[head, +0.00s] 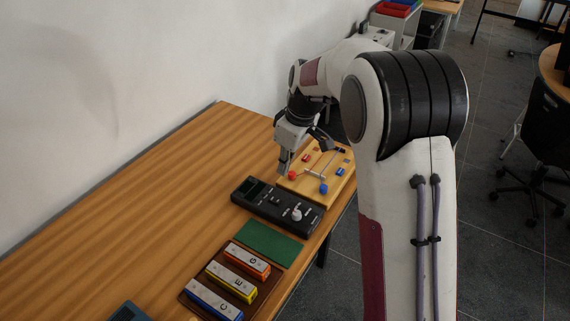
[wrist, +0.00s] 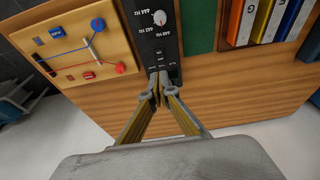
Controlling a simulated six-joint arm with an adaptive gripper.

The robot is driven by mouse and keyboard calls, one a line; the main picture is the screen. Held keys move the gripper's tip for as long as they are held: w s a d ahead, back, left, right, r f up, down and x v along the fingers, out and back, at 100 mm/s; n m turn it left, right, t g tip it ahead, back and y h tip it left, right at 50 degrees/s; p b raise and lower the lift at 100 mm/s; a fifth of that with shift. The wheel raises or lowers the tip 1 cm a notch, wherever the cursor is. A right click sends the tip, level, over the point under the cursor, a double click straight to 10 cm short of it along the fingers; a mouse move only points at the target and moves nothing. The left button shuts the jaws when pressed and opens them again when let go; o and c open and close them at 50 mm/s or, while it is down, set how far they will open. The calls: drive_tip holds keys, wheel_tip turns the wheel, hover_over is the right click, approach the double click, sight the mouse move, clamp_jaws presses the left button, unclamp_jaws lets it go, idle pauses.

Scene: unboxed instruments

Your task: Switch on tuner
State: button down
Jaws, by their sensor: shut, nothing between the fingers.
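The tuner is a long black box (head: 268,206) on the wooden table. Its white dial (head: 297,213) is near the right end in the head view, with a dark window (head: 250,188) near the left end. In the wrist view the tuner (wrist: 145,42) runs down from the top, with the white dial (wrist: 159,18) among Hz labels. Small light markings or controls (wrist: 163,66) sit lower, too small to make out. My gripper (head: 283,172) is shut and empty; its tips (wrist: 158,76) overlap the tuner's lower part in the wrist view. Contact cannot be told.
A wooden board (head: 328,162) with red and blue knobs and rods stands close beside the tuner. On its other side are a green mat (head: 268,243) and a brown tray (head: 231,301) with coloured bars lettered C, E and G. The table's left part (head: 150,200) is clear.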

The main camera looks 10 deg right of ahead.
approach(279, 201)
drive_tip(key=x, duration=0.5)
drive_tip(key=shift+w+a, duration=0.35)
drive_tip(key=shift+d+f, duration=0.1)
drive_tip(key=shift+f, duration=0.65)
drive_tip(key=shift+s+d+f, duration=0.15)
drive_tip(key=shift+f, duration=0.35)
drive_tip(key=shift+r, duration=0.1)
drive_tip(key=shift+w+a+r, duration=0.25)
drive_tip(key=shift+w+a, duration=0.2)
drive_tip(key=shift+a, duration=0.05)
drive_tip(key=shift+r, duration=0.1)
